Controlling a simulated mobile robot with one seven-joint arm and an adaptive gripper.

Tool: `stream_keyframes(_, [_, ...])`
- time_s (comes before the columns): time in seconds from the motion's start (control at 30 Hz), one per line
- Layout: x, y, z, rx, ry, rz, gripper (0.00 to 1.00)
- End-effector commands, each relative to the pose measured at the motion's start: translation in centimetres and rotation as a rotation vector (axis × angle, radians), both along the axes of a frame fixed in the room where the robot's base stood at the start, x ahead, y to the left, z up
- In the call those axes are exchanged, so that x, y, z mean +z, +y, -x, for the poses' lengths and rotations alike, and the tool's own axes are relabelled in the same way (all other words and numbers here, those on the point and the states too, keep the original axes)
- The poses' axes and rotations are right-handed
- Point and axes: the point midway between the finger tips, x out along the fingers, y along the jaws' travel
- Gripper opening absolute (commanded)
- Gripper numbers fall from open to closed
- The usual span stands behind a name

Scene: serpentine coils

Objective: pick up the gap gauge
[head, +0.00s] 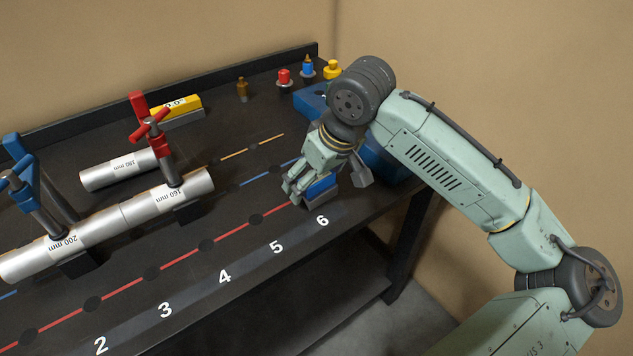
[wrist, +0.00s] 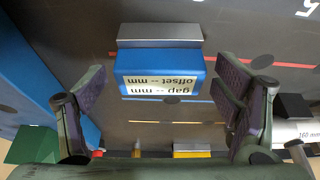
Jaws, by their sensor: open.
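The gap gauge (wrist: 160,65) is a blue block with a grey bar along one side and a pale label reading "gap -- mm, offset -- mm". In the head view the gauge (head: 321,188) sits on the dark bench near the number 6, partly hidden by my gripper. My gripper (head: 327,183) is above it, pointing down. In the wrist view my gripper (wrist: 163,84) is open, with one finger to the left of the gauge and one to the right. Gaps show on both sides, and nothing is held.
A large blue container (head: 378,162) stands close to the right of my gripper. Silver pipes (head: 168,195) in red and blue clamps lie at the left. A yellow gauge (head: 181,104) and small coloured bottles (head: 284,78) are at the back. The numbered front strip is clear.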

Motion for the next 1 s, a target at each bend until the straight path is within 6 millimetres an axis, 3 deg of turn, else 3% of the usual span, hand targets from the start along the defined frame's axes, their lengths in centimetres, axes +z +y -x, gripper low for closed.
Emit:
stream_keyframes(0.1, [0.01, -0.01, 0.0, 0.0, 0.0, 0.0, 0.83])
stream_keyframes(0.9, [0.07, -0.01, -0.02, 0.0, -0.001, 0.0, 0.3])
stream_keyframes(1.0, [0.09, -0.01, -0.02, 0.0, -0.001, 0.0, 0.27])
